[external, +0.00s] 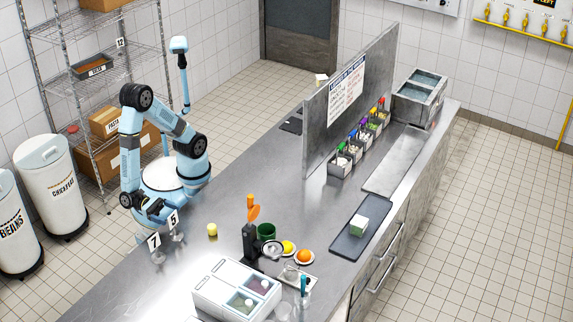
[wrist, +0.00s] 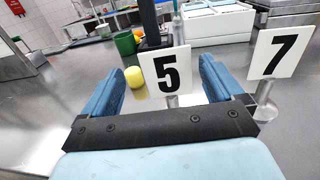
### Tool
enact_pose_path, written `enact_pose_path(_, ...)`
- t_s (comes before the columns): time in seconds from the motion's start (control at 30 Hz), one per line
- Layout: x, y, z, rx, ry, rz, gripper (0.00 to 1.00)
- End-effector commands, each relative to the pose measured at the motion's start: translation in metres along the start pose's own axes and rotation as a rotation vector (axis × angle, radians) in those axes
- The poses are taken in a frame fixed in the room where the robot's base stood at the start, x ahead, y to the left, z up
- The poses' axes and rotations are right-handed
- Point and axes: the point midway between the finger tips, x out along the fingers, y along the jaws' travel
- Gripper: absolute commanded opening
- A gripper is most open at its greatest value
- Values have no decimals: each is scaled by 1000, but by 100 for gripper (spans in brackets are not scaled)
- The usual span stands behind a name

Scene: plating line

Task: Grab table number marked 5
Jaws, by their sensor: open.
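The table number marked 5 (external: 173,219) is a white card on a short metal stand on the steel counter, near the left edge in the external view. In the wrist view the 5 card (wrist: 165,73) faces me, upright, between and beyond my two blue fingers. My gripper (wrist: 165,85) is open and empty of any held thing, with its fingers spread to either side of the card's stand. In the external view my gripper (external: 152,209) is low beside the numbers. The table number marked 7 (wrist: 281,52) stands just right of the right finger; it also shows in the external view (external: 154,241).
A yellow cylinder (wrist: 136,78) and a green cup (wrist: 125,43) stand behind the 5 card. A black stand with an orange top (external: 250,235) and a white tub unit (external: 236,289) occupy the counter's near part. A steel partition (external: 318,130) stands farther back.

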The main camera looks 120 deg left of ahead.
Motion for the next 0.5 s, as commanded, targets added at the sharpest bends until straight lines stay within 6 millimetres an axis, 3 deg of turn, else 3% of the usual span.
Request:
enact_pose_path(0.17, 8, -2, 1, 0, 0, -1, 94)
enact_pose_path(0.5, 49, -8, 3, 1, 0, 0, 94)
